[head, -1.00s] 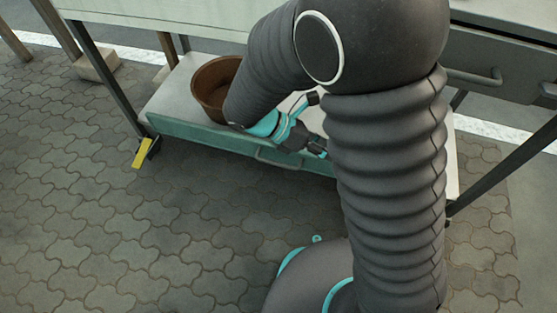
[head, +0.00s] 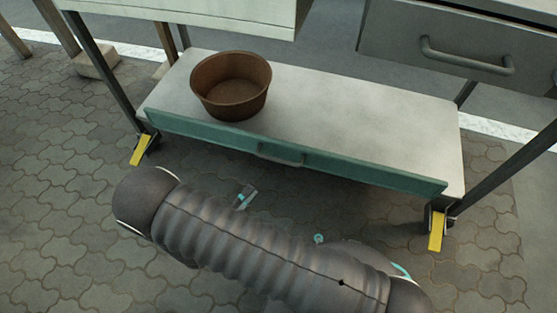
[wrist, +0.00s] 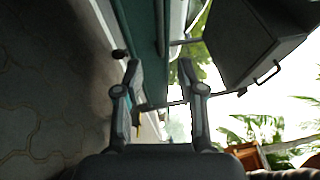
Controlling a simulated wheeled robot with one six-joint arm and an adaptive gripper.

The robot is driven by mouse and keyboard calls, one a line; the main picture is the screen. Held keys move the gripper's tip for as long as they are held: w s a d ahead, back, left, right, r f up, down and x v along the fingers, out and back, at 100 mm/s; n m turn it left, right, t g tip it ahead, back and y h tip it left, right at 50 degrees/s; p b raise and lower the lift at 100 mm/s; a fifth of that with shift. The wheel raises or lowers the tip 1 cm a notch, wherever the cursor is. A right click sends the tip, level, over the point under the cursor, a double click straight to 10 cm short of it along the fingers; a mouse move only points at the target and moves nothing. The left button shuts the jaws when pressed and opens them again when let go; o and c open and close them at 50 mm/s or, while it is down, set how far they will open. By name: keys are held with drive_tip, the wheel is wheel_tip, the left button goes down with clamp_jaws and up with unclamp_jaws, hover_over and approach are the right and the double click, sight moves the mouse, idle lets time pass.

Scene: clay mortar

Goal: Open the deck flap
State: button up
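The deck flap (head: 350,170) is a long teal panel along the front edge of the low pale deck (head: 370,115). Its grey bar handle (head: 282,156) sits at mid-length. The flap appears upright against the deck edge. In the wrist view, a teal strip (wrist: 140,22), probably the flap, runs beyond the fingertips. My gripper (wrist: 160,68) is open, with nothing between its fingers. In the head view my arm hides most of it; a small grey and teal part shows low in front of the flap. I cannot tell its exact distance to the handle.
A brown bowl (head: 232,85) stands on the deck's left part. A grey drawer with a handle (head: 465,58) hangs above the right side. Dark legs with yellow caster brakes (head: 437,230) flank the deck. The paving (head: 70,200) at left is clear.

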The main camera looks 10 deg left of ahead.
sight(278, 159)
drive_tip(key=x, duration=1.3)
drive_tip(key=shift+w+d, duration=0.25)
drive_tip(key=shift+w, duration=0.05)
clamp_jaws()
